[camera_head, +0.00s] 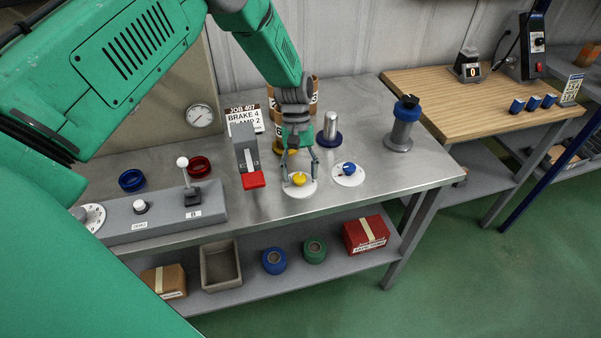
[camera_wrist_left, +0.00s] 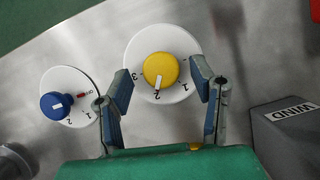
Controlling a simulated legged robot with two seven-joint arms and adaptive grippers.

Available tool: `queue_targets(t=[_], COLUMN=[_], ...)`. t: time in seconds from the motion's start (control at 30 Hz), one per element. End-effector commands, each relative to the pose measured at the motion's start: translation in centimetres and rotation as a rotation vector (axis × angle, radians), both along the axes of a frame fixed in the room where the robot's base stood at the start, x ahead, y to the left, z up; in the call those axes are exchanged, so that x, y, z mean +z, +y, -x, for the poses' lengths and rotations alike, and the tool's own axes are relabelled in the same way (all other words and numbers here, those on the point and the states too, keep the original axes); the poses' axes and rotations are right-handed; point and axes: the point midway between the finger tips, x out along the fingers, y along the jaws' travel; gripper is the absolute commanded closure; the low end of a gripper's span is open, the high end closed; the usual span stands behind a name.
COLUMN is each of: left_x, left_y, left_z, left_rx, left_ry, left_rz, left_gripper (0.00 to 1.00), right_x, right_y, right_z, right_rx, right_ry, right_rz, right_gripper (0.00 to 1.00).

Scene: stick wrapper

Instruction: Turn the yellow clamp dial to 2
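The yellow clamp dial (camera_head: 299,179) sits on a white numbered disc on the metal bench. In the left wrist view the yellow dial (camera_wrist_left: 160,69) shows a small pointer mark directed at the 2. My left gripper (camera_head: 300,167) is open above the disc. Its two fingers stand on either side of the dial, with a gap visible on each side in the wrist view. No finger clearly touches the dial. A sign (camera_head: 243,117) behind reads JOB 407, BRAKE 4, CLAMP 2. My right gripper is out of view.
A blue dial (camera_head: 348,169) on its own white disc is close on the right. A metal cylinder (camera_head: 330,127) and a blue-topped post (camera_head: 404,122) stand behind. The bench's front right is clear.

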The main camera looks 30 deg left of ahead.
Motion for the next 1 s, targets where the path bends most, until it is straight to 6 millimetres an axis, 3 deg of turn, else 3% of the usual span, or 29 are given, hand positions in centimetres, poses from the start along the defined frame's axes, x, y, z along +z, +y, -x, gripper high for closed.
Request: queue_targets(t=[0.27,0.7,1.0], left_x=[0.6,8.3,10.8], left_y=[0.1,2.5,3.2], left_z=[0.0,-2.7,-3.5], left_rx=[0.000,0.000,0.001], left_ry=[0.004,0.001,0.004], left_rz=[0.002,0.002,0.002], left_gripper=[0.49,0.49,0.49], right_x=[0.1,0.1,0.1], right_y=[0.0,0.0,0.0], right_z=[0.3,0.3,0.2], right_rx=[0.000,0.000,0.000], right_ry=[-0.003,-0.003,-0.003], right_rz=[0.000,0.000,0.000], right_gripper=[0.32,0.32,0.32])
